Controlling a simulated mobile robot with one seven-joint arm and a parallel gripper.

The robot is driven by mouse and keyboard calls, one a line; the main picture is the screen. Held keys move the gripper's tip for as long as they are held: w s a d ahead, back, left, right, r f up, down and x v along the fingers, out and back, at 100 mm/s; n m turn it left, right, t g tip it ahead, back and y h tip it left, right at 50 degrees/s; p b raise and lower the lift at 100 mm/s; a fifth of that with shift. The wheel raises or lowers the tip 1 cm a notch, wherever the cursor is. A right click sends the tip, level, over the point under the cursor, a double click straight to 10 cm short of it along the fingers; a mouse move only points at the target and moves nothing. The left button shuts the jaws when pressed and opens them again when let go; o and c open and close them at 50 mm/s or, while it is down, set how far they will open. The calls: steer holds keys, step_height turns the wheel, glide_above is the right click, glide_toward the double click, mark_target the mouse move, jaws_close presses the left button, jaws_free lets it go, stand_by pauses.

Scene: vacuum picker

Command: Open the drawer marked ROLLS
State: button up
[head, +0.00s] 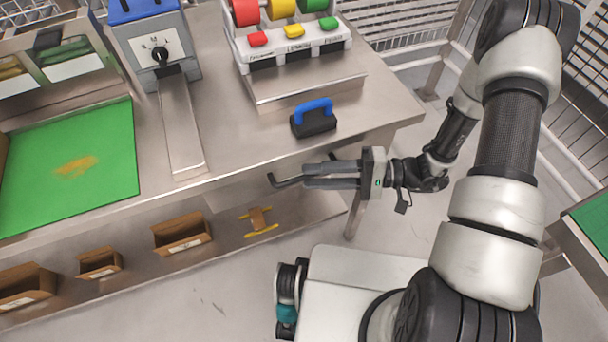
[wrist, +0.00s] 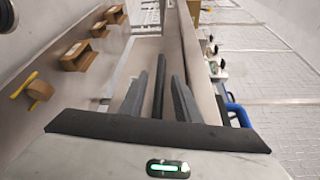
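I cannot make out a drawer or a ROLLS marking in either view; the bench front below the top is mostly hidden by the viewing angle. My gripper (head: 306,175) is just off the bench's front edge at the right, its fingers pointing left along it. In the wrist view, my gripper (wrist: 158,95) has its two grey fingers apart. A thin dark rod (wrist: 159,75) runs between them, with gaps on both sides. In the head view, the rod's bent tip (head: 274,182) reaches past the fingertips.
The steel bench (head: 225,120) carries a green mat (head: 110,180), a dial machine (head: 160,50), a blue-handled black block (head: 314,118) and a unit with coloured rolls (head: 290,40). Brown bins (head: 182,233) stand on the lower shelf. Floor is clear before the bench.

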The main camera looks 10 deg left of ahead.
mark_target(304, 177)
steer(key=shift+s+a+f, duration=0.1)
steer(key=shift+s+a, duration=0.05)
steer(key=shift+a, duration=0.65)
steer(key=shift+s+a, duration=0.15)
steer(key=shift+a, duration=0.6)
jaws_close()
